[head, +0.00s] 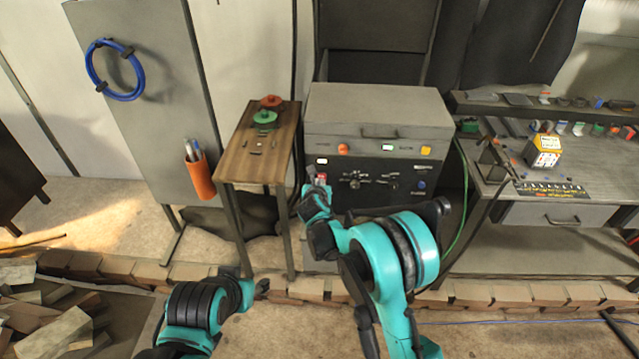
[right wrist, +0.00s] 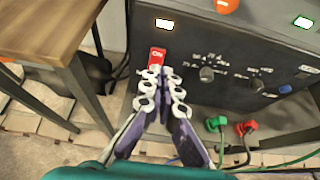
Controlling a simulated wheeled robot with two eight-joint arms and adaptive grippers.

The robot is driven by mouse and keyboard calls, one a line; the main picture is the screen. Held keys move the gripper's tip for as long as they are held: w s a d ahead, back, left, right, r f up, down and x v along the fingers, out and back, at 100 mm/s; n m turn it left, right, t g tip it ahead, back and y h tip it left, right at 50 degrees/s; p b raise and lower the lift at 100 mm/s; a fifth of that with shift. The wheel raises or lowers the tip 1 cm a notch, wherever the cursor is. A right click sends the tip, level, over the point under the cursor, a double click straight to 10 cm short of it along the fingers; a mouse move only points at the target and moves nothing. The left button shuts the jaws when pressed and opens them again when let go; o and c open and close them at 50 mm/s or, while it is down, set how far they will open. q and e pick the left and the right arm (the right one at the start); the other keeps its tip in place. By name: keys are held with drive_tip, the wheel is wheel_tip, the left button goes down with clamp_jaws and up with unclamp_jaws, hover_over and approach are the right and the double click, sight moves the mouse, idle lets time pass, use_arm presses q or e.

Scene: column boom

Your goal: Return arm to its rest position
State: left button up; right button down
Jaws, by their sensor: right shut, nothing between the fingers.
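My teal right arm (head: 395,255) reaches up the middle of the head view toward a dark control panel. Its gripper (head: 318,182) is in front of the panel's left side. In the right wrist view the gripper (right wrist: 163,75) is shut and empty, its fingertips just below a red switch (right wrist: 157,56) marked ON. I cannot tell whether the fingertips touch the switch. My left arm (head: 195,310) is low at the lower left, and its dark end (head: 262,286) points right. Its fingers are too unclear to read.
The panel belongs to a grey-topped machine (head: 375,104). A wooden side table (head: 240,160) stands close on its left. A workbench (head: 560,190) with a drawer and small items is on the right. Green and red plugs (right wrist: 246,128) sit low on the panel. Bricks (head: 500,294) edge the floor.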

drive_tip(key=s+d+r+m+g+h, duration=0.1)
drive_tip(key=s+d+r+m+g, duration=0.2)
drive_tip(key=s+d+r+m, duration=1.25)
drive_tip(key=s+d+f+m, duration=0.1)
drive_tip(key=s+d+m, duration=0.1)
drive_tip(key=s+m, duration=0.4)
drive_tip(key=s+d+f+m+g, duration=0.1)
drive_tip(key=s+d+f+m, duration=0.1)
drive_tip(key=s+m, duration=0.5)
drive_tip(key=s+d+f+m+g+y, duration=0.1)
drive_tip(key=s+m, duration=0.6)
drive_tip(key=s, duration=0.7)
drive_tip(key=shift+d+f, duration=0.55)
drive_tip(key=shift+d, duration=0.7)
drive_tip(key=shift+m, duration=0.25)
